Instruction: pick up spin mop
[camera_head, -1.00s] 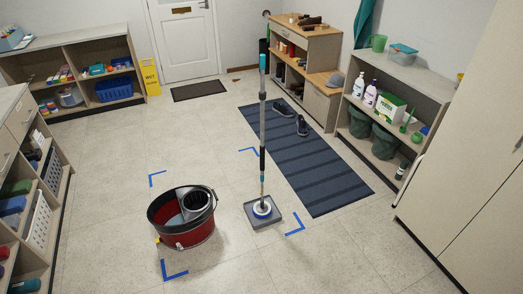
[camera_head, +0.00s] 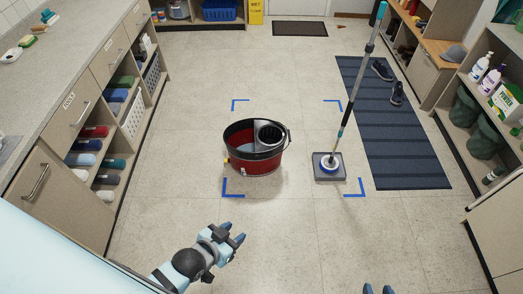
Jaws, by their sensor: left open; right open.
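The spin mop (camera_head: 354,95) stands on the tiled floor with its square grey head (camera_head: 328,168) flat and its pole leaning up to the right, topped by a teal grip. A red and black mop bucket (camera_head: 254,158) with a wringer basket stands to its left, apart from it. My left gripper (camera_head: 235,238) is open and empty, in front of the bucket and well short of the mop. My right gripper (camera_head: 377,289) shows only its open fingertips at the bottom edge, far in front of the mop head. Nothing hides the mop.
Blue tape corners (camera_head: 234,188) mark the floor around bucket and mop. A striped dark mat (camera_head: 400,145) with shoes (camera_head: 397,93) lies right of the mop. Counter and shelves (camera_head: 60,50) line the left; shelving with bottles (camera_head: 483,67) lines the right. The front floor is clear.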

